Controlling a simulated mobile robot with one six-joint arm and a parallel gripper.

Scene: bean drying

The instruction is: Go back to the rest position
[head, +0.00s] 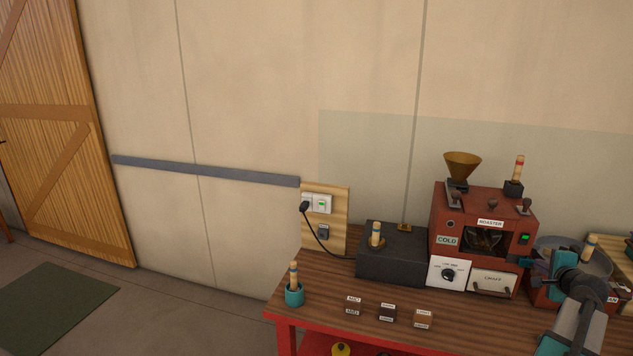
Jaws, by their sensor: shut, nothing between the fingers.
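My arm enters at the lower right, in front of the right end of the bench. My gripper (527,262) points left beside the lower right side of the red roaster (483,207). It is small and partly covered by my own wrist, and it is shut with nothing held. The roaster has a brass funnel (462,164) on top, a "COLD" label, a green-lit switch, a dark window and a white drawer front (493,282).
The wooden bench (330,290) carries a dark box (392,255), a teal cup (294,295) with a wooden-handled tool, and several small labelled blocks (387,313). A round pan (575,250) sits behind my arm. The floor left of the bench is open, with a green mat (52,305).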

